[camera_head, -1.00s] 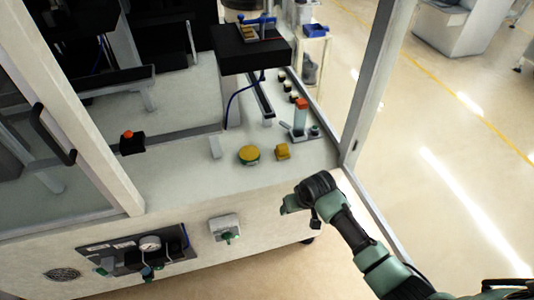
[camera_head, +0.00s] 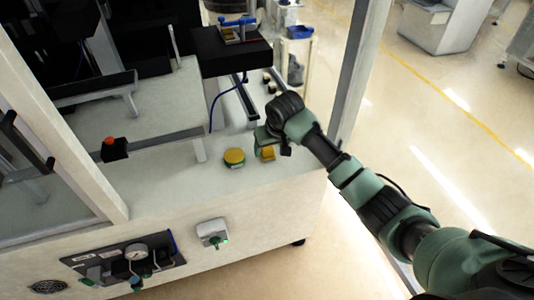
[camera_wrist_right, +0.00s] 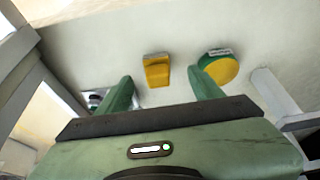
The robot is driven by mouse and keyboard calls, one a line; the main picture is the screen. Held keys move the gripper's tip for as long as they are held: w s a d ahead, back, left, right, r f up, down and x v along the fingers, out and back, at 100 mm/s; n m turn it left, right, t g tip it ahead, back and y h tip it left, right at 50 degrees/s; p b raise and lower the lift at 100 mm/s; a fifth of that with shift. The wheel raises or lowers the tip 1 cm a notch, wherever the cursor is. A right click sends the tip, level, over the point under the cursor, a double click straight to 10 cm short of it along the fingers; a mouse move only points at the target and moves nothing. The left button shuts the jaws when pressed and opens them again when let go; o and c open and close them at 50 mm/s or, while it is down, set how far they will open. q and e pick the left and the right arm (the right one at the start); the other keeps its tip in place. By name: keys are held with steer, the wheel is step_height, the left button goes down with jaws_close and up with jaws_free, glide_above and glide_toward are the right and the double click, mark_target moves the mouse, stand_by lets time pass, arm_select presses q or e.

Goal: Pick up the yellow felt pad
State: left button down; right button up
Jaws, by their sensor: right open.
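A small yellow block-like piece (camera_head: 267,154), which looks like the felt pad, lies on the pale machine deck near its front edge. In the right wrist view the yellow pad (camera_wrist_right: 156,70) shows just beyond the gap between the fingertips, clear of both. My right gripper (camera_head: 262,142) is beside and above it and partly covers it in the head view. In the right wrist view the right gripper (camera_wrist_right: 160,82) is open and empty, its green fingers apart. My left gripper is not in view.
A round yellow-topped green item (camera_head: 234,157) sits left of the pad; it also shows in the wrist view (camera_wrist_right: 220,68), close to the right-hand finger. A black raised platform (camera_head: 232,55) stands behind.

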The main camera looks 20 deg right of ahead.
mark_target(268, 149)
steer(key=shift+w+d+r, duration=0.25)
steer(key=shift+w+r, duration=0.1)
steer(key=shift+w, duration=0.15)
steer(key=shift+w+f, duration=0.15)
steer(key=shift+f, duration=0.1)
steer(key=x, duration=0.7)
steer(key=shift+w, duration=0.2)
steer(key=shift+r, duration=0.1)
jaws_close()
steer(key=shift+r, duration=0.15)
step_height(268, 149, up, 20)
